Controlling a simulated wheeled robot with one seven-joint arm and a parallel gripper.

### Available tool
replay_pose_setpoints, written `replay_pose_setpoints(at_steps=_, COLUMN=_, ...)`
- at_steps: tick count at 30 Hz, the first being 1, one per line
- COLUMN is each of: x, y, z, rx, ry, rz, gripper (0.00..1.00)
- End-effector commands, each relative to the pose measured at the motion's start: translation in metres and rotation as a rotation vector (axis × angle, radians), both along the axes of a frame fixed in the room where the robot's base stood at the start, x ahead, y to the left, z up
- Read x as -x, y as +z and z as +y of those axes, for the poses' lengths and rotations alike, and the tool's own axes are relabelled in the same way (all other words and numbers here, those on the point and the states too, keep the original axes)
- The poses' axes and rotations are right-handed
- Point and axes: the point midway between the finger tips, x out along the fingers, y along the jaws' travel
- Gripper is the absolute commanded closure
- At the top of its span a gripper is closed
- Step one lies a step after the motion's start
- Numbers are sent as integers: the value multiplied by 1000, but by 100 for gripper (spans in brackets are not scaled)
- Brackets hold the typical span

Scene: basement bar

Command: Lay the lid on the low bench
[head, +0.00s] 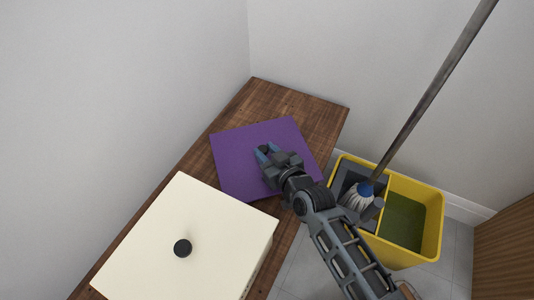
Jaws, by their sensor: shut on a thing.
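The lid appears to be the flat purple square panel (234,165), which lies level over the far half of the low wooden bench (318,112). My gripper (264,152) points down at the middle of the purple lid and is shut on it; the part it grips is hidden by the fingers. I cannot tell whether the lid's underside touches the bench or is slightly above it. The lid's right edge reaches close to the bench's right edge.
A cream box (210,225) with a black knob (182,248) stands on the near part of the bench. A yellow mop bucket (432,225) with a mop (425,103) stands on the floor to the right. White walls are behind and left. Bare bench shows at the far end.

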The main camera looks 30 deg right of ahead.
Motion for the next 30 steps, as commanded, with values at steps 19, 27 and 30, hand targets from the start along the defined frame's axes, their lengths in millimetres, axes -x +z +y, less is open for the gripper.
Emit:
replay_pose_setpoints(at_steps=19, x=0, y=-13, z=0, rx=1, ry=0, rz=1, gripper=100)
replay_pose_setpoints(at_steps=27, x=1, y=-16, z=0, rx=1, ry=0, rz=6, gripper=45)
replay_pose_setpoints(at_steps=30, x=1, y=-16, z=0, rx=2, ry=-1, rz=6, gripper=42)
